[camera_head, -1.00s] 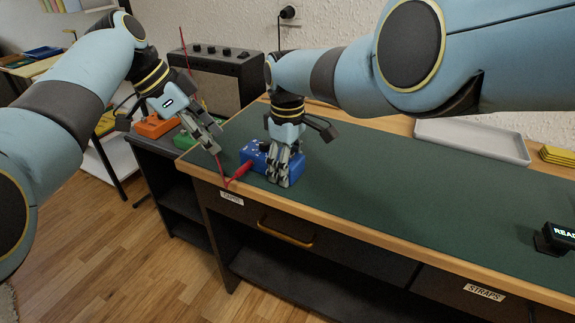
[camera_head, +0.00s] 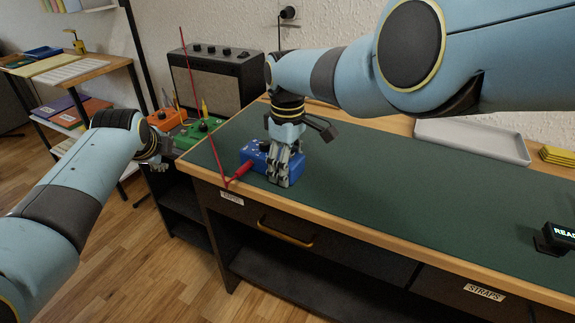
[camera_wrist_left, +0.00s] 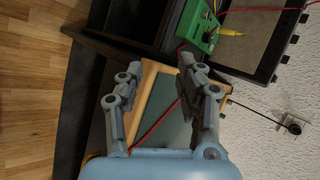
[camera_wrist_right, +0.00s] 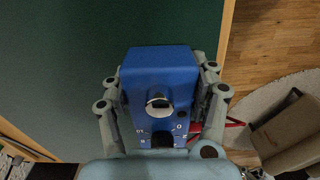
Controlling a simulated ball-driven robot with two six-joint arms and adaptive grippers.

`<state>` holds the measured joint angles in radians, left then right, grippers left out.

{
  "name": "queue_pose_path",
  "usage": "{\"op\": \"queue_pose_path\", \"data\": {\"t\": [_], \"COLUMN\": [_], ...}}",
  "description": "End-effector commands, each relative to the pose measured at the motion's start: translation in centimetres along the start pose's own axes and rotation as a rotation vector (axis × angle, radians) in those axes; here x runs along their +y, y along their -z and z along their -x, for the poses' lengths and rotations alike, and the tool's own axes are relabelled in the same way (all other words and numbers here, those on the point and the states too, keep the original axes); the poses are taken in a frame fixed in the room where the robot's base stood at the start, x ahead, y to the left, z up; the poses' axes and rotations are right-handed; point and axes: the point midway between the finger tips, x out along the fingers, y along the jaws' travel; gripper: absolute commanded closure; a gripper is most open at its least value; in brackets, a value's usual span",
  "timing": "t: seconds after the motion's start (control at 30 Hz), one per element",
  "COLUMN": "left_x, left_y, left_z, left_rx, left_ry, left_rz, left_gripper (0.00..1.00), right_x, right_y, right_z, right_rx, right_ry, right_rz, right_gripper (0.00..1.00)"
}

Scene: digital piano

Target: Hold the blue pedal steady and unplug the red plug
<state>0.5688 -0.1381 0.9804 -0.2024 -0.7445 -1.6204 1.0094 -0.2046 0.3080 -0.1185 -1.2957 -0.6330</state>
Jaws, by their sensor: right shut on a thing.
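The blue pedal (camera_head: 257,153) sits on the green mat at the left end of the bench. My right gripper (camera_head: 281,178) is shut on it from above; the right wrist view shows my fingers on both sides of the pedal (camera_wrist_right: 160,72). The red plug (camera_head: 241,171) is at the pedal's left end and looks seated against it; its exact contact is too small to tell. In the right wrist view, a finger partly hides the plug (camera_wrist_right: 195,129). My left gripper (camera_wrist_left: 157,80) is open and empty, left of the bench corner and away from the plug.
The plug's red cable (camera_head: 206,134) rises steeply beside the bench's left corner. Green (camera_head: 198,133) and orange (camera_head: 166,119) pedals stand beyond my left gripper, before an amplifier (camera_head: 216,80). A grey tray (camera_head: 470,140) lies at the back right. The middle mat is clear.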

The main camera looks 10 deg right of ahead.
Motion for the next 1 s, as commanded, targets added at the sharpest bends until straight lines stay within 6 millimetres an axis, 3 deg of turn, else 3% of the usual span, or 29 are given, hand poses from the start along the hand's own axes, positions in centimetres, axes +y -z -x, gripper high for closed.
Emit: {"op": "queue_pose_path", "data": {"t": [0.1, 0.23, 0.37, 0.53, 0.7, 0.8, 1.0], "left_x": [0.2, 0.1, 1.1, 4.7, 8.1, 9.2, 9.1], "left_y": [-1.9, -1.5, 1.5, 7.4, 11.2, 12.2, 13.3], "left_z": [-0.4, 0.6, 2.6, 5.8, 8.1, 8.8, 8.6], "left_rx": [-0.119, -0.212, -0.252, -0.224, -0.171, -0.151, -0.141], "left_ry": [0.191, 0.407, 0.626, 0.899, 1.066, 1.117, 1.145], "left_rz": [-0.255, -0.579, -0.916, -1.295, -1.484, -1.534, -1.558], "left_gripper": [0.63, 0.63, 0.63, 0.63, 0.63, 0.63, 0.63], "right_x": [0.0, 0.0, 0.0, 0.0, 0.0, 0.0, 0.0], "right_y": [0.0, 0.0, 0.0, 0.0, 0.0, 0.0, 0.0], "right_z": [0.0, 0.0, 0.0, 0.0, 0.0, 0.0, 0.0], "right_rx": [-0.001, -0.001, -0.001, -0.001, -0.001, -0.001, -0.001], "right_ry": [0.000, 0.000, 0.000, 0.000, 0.000, 0.000, 0.000], "right_rz": [0.000, 0.000, 0.000, 0.000, 0.000, 0.000, 0.000], "right_gripper": [0.91, 0.91, 0.91, 0.91, 0.91, 0.91, 0.91]}}
